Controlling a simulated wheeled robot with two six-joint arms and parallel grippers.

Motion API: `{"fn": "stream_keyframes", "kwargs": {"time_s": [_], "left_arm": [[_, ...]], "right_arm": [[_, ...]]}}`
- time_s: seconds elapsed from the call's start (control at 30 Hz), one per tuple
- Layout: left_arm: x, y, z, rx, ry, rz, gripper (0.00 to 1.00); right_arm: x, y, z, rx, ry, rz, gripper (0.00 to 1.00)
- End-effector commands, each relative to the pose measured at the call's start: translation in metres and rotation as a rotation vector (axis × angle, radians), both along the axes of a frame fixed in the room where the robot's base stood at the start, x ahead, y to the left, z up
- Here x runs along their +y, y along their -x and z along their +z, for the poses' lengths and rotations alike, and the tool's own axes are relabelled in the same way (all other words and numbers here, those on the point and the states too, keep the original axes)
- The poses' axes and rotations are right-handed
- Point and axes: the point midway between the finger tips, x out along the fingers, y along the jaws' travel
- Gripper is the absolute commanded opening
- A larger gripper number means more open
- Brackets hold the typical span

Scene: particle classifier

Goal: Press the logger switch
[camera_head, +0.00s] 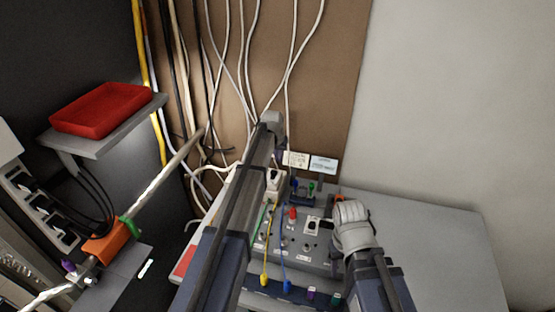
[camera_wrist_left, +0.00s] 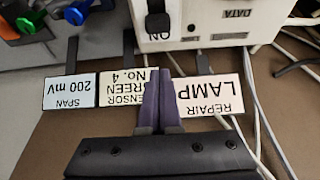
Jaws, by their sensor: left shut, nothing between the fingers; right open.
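A white box marked DATA (camera_wrist_left: 235,14) is at the top of the left wrist view, its lettering upside down. A black switch (camera_wrist_left: 157,20) sits on it beside the letters ON. My left gripper (camera_wrist_left: 160,75) is shut and empty.
The grey panel (camera_head: 300,255) carries a red button (camera_head: 292,213), sockets and coloured leads. Cables hang behind. A red tray (camera_head: 100,108) sits on a left shelf. The right tabletop (camera_head: 440,245) is clear.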

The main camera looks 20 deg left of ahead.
Motion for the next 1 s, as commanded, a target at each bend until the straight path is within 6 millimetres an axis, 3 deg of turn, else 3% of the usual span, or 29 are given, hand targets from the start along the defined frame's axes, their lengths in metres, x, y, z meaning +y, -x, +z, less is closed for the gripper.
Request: {"fn": "stream_keyframes", "kwargs": {"time_s": [0.03, 0.1, 0.2, 0.3, 0.73, 1.0], "left_arm": [[0.0, -0.004, -0.015, 0.0, 0.0, 0.0, 0.0], [0.0, -0.007, -0.025, 0.0, 0.0, 0.0, 0.0], [0.0, 0.021, -0.014, 0.0, 0.0, 0.0, 0.0], [0.001, 0.031, -0.014, 0.0, 0.0, 0.0, 0.0], [0.001, 0.036, -0.014, 0.0, 0.0, 0.0, 0.0], [0.002, 0.066, -0.014, 0.001, 0.0, 0.0, 0.0]], "right_arm": [[0.0, 0.0, -0.015, 0.0, 0.0, 0.0, 0.5], [0.0, 0.0, -0.025, 0.0, 0.0, 0.0, 0.5], [0.0, 0.0, -0.014, 0.0, 0.0, 0.0, 0.5], [0.0, 0.0, -0.014, 0.0, 0.0, 0.0, 0.5], [0.0, 0.0, -0.014, 0.0, 0.0, 0.0, 0.5], [0.0, 0.0, -0.014, 0.0, 0.0, 0.0, 0.5]]}}
